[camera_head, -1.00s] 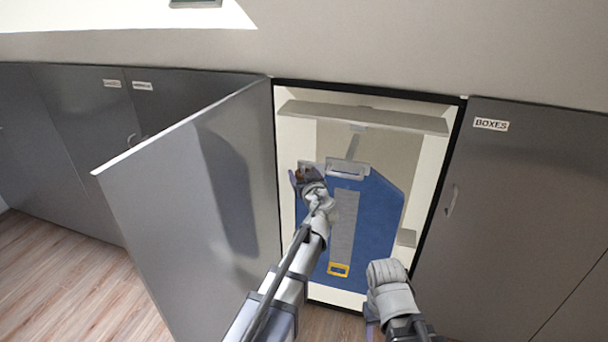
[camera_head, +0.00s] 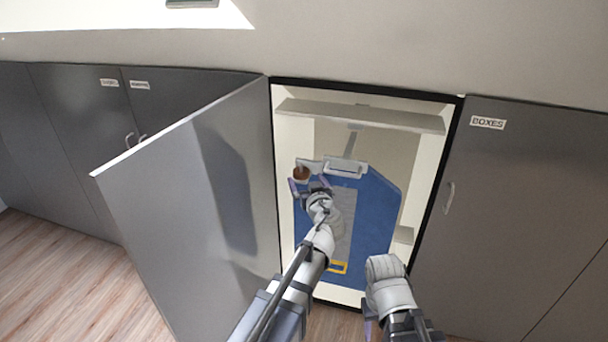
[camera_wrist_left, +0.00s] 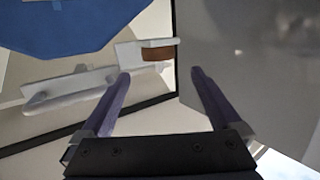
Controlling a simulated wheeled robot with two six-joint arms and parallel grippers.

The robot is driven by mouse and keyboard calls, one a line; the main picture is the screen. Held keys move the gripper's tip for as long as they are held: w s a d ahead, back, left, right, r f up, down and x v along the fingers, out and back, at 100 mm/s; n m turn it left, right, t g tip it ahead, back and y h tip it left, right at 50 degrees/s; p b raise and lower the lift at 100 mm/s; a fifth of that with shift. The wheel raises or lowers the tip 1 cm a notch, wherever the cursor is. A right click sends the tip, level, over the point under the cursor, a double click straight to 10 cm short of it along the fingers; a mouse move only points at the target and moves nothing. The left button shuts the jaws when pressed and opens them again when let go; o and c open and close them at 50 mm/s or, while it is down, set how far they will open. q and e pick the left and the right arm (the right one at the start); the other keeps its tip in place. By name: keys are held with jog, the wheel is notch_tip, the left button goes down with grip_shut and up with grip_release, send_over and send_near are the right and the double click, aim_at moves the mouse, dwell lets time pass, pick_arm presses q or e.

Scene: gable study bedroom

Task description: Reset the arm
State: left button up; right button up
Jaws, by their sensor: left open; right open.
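My left gripper (camera_head: 311,187) is in the open cupboard, in front of a blue board-like item (camera_head: 376,205). In the left wrist view its two purple fingers (camera_wrist_left: 160,88) are spread with nothing between them. Just beyond its tips is a small brown thing (camera_head: 301,173) on a white bracket, which also shows in the wrist view (camera_wrist_left: 157,53). My right arm is at the lower middle right of the head view, before the cupboard's lower right edge. The right gripper (camera_head: 368,325) is mostly hidden behind its own wrist.
The grey cupboard door (camera_head: 190,200) stands open on the left. A closed door labelled BOXES (camera_head: 520,220) is on the right. A pale shelf (camera_head: 360,115) crosses the cupboard's top. Wood floor (camera_head: 75,275) is clear at the lower left.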

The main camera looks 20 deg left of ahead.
pick_arm(q)
jog(key=s+d+f+m+g+h, duration=0.3)
jog(key=s+f+g, duration=0.5)
jog(key=s+f, duration=0.6)
jog(key=s+d+f+m+g+h, duration=0.1)
jog(key=s+d+f+m+g, duration=0.1)
jog(key=s+d, duration=0.3)
jog(key=s+d+f+m+g+h, duration=0.2)
jog(key=s+d+m+g, duration=0.2)
jog(key=s, duration=0.6)
jog(key=shift+s+d+f+g, duration=0.15)
jog(key=shift+s+d+g, duration=0.2)
jog(key=shift+d, duration=0.25)
pick_arm(e)
jog(key=shift+r, duration=0.1)
